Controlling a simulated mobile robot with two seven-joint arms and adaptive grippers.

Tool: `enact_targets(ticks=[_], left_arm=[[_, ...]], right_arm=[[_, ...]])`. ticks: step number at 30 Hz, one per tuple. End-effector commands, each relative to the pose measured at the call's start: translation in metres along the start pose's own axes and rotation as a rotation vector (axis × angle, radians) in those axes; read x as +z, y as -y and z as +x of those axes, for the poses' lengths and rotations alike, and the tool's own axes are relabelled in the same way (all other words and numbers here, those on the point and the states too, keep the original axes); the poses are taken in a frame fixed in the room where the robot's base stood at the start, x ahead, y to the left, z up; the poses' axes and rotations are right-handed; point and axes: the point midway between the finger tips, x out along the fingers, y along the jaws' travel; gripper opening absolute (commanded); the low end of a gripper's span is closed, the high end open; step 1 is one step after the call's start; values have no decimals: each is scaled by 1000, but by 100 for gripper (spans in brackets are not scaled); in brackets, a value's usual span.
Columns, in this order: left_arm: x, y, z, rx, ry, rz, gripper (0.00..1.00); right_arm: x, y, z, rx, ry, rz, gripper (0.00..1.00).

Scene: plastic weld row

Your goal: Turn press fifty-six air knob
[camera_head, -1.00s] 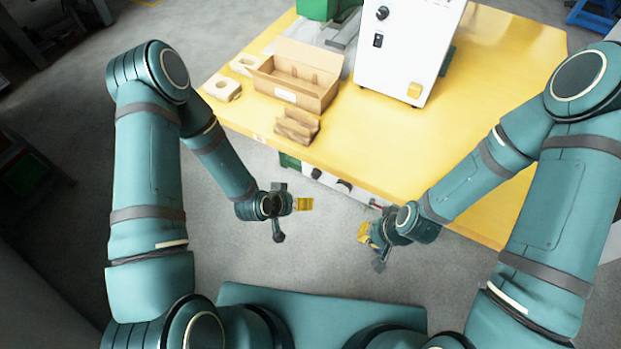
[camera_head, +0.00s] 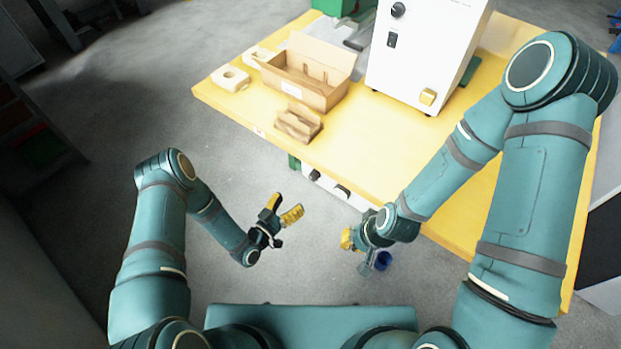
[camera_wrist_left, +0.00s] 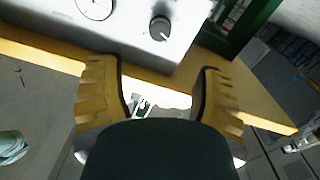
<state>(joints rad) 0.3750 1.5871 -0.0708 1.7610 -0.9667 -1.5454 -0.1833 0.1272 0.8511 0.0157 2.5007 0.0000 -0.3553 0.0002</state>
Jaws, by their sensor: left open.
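Under the table's front edge is a pale panel with dark knobs. One knob (camera_head: 342,192) and another further left (camera_head: 314,175) show in the head view. In the left wrist view a dark round knob (camera_wrist_left: 160,28) with a pale mark sits on the panel, near a round white dial (camera_wrist_left: 95,7). I cannot tell which is the air knob. My left gripper (camera_head: 283,205) is open and empty, apart from the panel, its yellow fingers pointing towards it. My right gripper (camera_head: 349,238) hangs in front of the table; its fingers are partly hidden.
The yellow table (camera_head: 400,145) carries an open cardboard box (camera_head: 310,88), a smaller brown piece (camera_head: 298,122), a cream block with a hole (camera_head: 230,78) and a white machine (camera_head: 425,55). A blue round thing (camera_head: 383,261) shows beside my right gripper. Grey floor is clear left of the table.

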Motion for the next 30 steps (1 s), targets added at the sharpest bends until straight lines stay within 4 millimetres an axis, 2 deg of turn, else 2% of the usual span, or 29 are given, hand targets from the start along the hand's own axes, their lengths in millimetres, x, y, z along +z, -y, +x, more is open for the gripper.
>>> enact_targets(ticks=[9, 15, 21, 30], left_arm=[[1, 0, 63, 2, -1, 2, 67], [1, 0, 97, 0, 1, 1, 67], [1, 0, 116, 0, 1, 0, 67], [0, 0, 120, -2, 3, -1, 67]], right_arm=[[-1, -4, 11, 0, -6, 0, 0], [-2, -6, 17, 1, -9, -1, 0], [-3, -8, 20, 1, -11, -1, 0], [-3, -8, 20, 1, -12, -1, 0]])
